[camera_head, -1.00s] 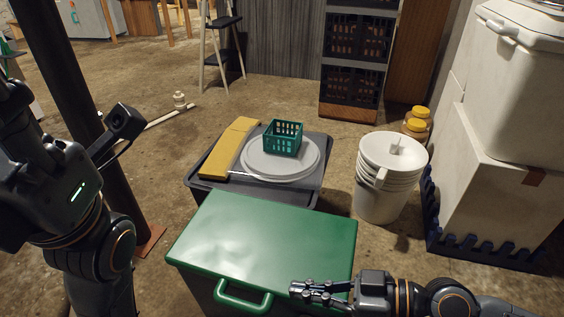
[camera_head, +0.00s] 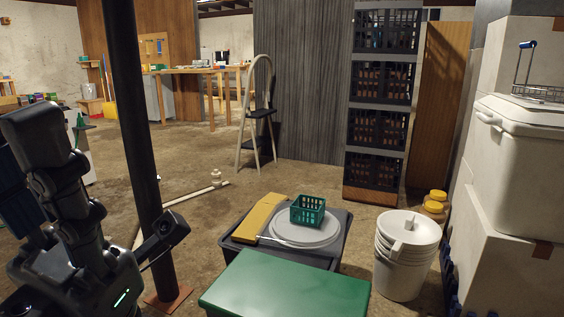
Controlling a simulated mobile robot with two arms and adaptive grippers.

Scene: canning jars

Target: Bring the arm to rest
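My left arm (camera_head: 75,215) stands folded at the left edge, beside a black post. Its gripper fingers do not show. My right arm and gripper are out of view. The green-lidded chest (camera_head: 285,285) is at the bottom centre, with nothing on the visible part of its lid. Behind it is a dark grey tub (camera_head: 339,232). On the tub are a round white disc (camera_head: 305,235), a small green basket (camera_head: 308,211) on the disc, and a yellow slab (camera_head: 259,217) to the left.
The black post (camera_head: 130,130) rises from a rusty base plate. A white bucket (camera_head: 402,265) stands right of the tub, near yellow-lidded jars (camera_head: 434,205). A white cooler (camera_head: 525,125) and boxes fill the right edge. A stepladder (camera_head: 258,115) and crates (camera_head: 383,125) stand behind open floor.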

